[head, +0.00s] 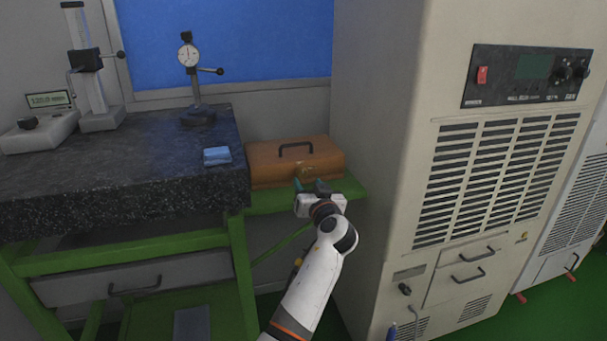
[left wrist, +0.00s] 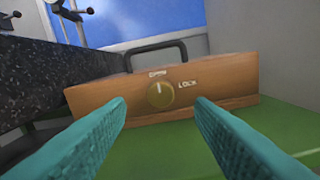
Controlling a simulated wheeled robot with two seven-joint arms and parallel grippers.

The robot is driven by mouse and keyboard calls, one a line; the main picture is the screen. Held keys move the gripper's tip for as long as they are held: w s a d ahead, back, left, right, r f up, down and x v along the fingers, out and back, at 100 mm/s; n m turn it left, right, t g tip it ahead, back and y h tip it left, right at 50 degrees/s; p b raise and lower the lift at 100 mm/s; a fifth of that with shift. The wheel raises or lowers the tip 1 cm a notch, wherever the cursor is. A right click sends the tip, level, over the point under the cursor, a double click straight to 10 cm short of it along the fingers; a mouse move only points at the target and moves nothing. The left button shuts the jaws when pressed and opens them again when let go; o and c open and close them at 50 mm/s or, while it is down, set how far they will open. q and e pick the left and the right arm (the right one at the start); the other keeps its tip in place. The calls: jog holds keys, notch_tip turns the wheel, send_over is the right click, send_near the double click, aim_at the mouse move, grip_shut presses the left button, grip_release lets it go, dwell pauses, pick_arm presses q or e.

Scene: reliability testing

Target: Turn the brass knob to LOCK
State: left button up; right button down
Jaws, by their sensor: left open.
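The brass knob (left wrist: 160,95) sits on the front face of an orange-brown case (left wrist: 225,82) in the left wrist view. Its pointer mark points up toward the label above it, which seems to read OPEN. The LOCK label (left wrist: 187,84) is to the knob's right. In the head view the case (head: 265,163) has a dark handle on top and stands on a green shelf. My left gripper (head: 312,187) is open in front of the case, its teal fingers on either side of the knob in view but apart from it. My right gripper is not in view.
A dark granite table (head: 110,170) stands left of the case, with a blue block (head: 217,156) and a dial gauge stand (head: 194,90) on it. A tall beige cabinet (head: 390,130) stands close on the right. The green shelf (left wrist: 150,145) before the case is bare.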

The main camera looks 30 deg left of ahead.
aim_at(303, 175)
pick_arm(q)
jog(key=x, duration=0.5)
jog(key=shift+w+a+p, duration=0.2)
jog(key=shift+p, duration=0.1)
jog(key=c, duration=1)
